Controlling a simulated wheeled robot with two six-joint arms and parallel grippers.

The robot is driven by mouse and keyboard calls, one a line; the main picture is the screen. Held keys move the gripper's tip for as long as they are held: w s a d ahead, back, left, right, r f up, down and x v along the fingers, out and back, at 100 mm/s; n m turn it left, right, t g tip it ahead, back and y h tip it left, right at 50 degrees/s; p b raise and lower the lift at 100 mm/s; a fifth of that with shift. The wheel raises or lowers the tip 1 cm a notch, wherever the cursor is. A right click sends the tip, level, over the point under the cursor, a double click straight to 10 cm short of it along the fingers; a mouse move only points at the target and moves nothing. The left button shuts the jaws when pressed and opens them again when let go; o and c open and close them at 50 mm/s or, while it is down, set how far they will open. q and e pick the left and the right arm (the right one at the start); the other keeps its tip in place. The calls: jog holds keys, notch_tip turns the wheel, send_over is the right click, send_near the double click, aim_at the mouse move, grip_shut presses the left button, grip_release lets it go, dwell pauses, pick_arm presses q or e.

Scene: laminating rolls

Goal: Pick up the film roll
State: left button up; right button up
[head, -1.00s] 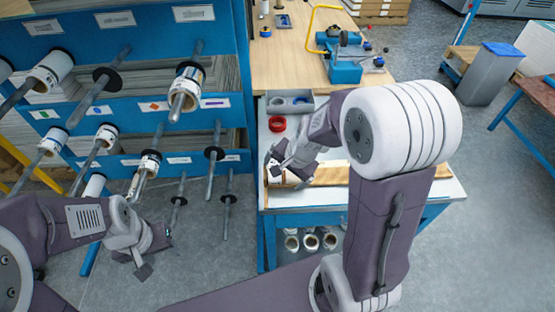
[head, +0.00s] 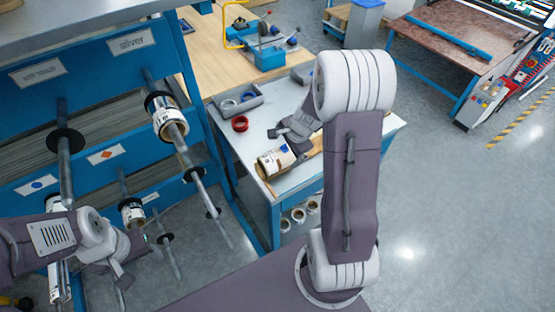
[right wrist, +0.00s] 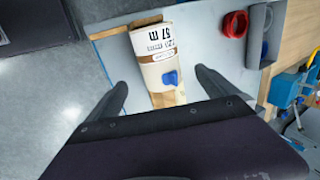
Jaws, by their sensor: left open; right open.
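The film roll (head: 274,162), white with a printed label and a blue mark, lies on its side on a wooden strip on the light worktable. In the right wrist view the roll (right wrist: 157,57) lies ahead of the fingertips, roughly between their lines. My right gripper (head: 288,138) is open and empty, behind the roll and apart from it; its two fingers (right wrist: 162,85) are spread wide in the wrist view. My left gripper (head: 128,268) is open and empty at the lower left, beside the rack and far from the roll.
A blue rack (head: 95,105) with rods and several rolls fills the left. A red ring (head: 240,124) and a grey tray (head: 238,102) lie on the worktable (head: 205,84) beyond the roll. Several rolls (head: 298,214) sit under the table.

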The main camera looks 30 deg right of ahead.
aim_at(279, 156)
jog(key=f, duration=0.1)
jog(key=w+a+f+b, duration=0.1)
jog(key=shift+w+f, duration=0.1)
jog(key=shift+f, duration=0.3)
jog(key=shift+w+a+f, duration=0.1)
jog(key=shift+w, duration=0.1)
jog(key=x, duration=0.1)
jog(key=b+x, duration=0.1)
jog(key=x, duration=0.1)
jog(key=b+x, duration=0.1)
jog(key=shift+s+a+f, duration=0.1)
jog(key=shift+s+f, duration=0.05)
jog(key=shift+f, duration=0.45)
jog(key=c, duration=1.8)
pick_arm(q)
jog(key=f, duration=0.3)
jog(key=shift+a+f, duration=0.35)
pick_arm(e)
jog(key=shift+o, duration=0.2)
